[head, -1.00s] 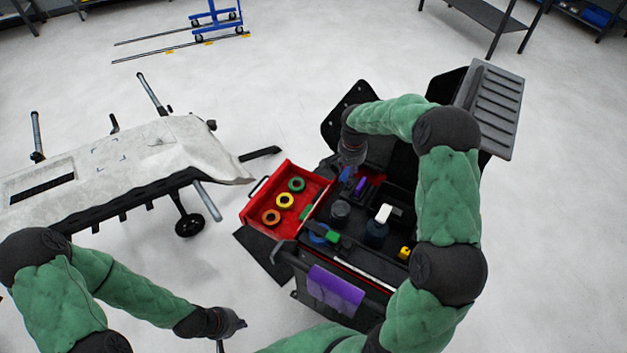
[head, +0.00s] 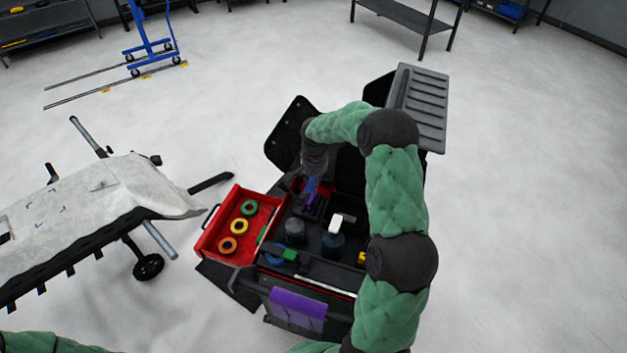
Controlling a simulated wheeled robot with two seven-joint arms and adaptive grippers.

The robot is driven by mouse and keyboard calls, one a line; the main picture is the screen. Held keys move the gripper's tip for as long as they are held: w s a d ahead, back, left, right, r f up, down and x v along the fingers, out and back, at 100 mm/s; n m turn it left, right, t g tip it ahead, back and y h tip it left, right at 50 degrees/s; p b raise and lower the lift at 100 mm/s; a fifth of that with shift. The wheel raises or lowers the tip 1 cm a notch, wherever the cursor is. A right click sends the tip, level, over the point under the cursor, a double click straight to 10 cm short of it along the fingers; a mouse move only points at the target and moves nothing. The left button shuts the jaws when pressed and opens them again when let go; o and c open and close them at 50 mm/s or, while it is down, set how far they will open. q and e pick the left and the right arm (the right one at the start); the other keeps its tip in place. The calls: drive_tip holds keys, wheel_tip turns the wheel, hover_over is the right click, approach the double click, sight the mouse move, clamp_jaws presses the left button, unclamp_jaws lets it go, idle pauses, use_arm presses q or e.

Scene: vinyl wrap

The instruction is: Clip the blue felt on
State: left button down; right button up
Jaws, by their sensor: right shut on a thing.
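My right gripper (head: 309,177) reaches down into the back left part of the black tool cart (head: 331,282). It is shut on a small blue piece (head: 311,187), which looks like the blue felt; the fingers hide part of it. A purple piece (head: 310,203) sits in a black holder just below the blue piece. My left gripper is out of view; only a bit of its green arm shows at the lower left.
A red drawer (head: 207,247) with green, yellow and orange rolls sticks out left of the cart. Bottles and a black jar (head: 295,231) stand in the cart. A purple cloth (head: 298,309) hangs on its front. A whitish panel (head: 100,205) on a stand is at left. Floor at right is clear.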

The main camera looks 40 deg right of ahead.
sight(314, 197)
drive_tip(key=shift+f+b, duration=1.4)
drive_tip(key=shift+f, duration=0.95)
drive_tip(key=shift+f+b, duration=0.9)
drive_tip(key=shift+f, duration=0.1)
idle(1.1)
drive_tip(key=o, duration=0.9)
drive_tip(key=shift+o, duration=0.2)
drive_tip(key=r, duration=1.2)
drive_tip(key=shift+s+a, duration=0.2)
drive_tip(key=shift+s, duration=0.15)
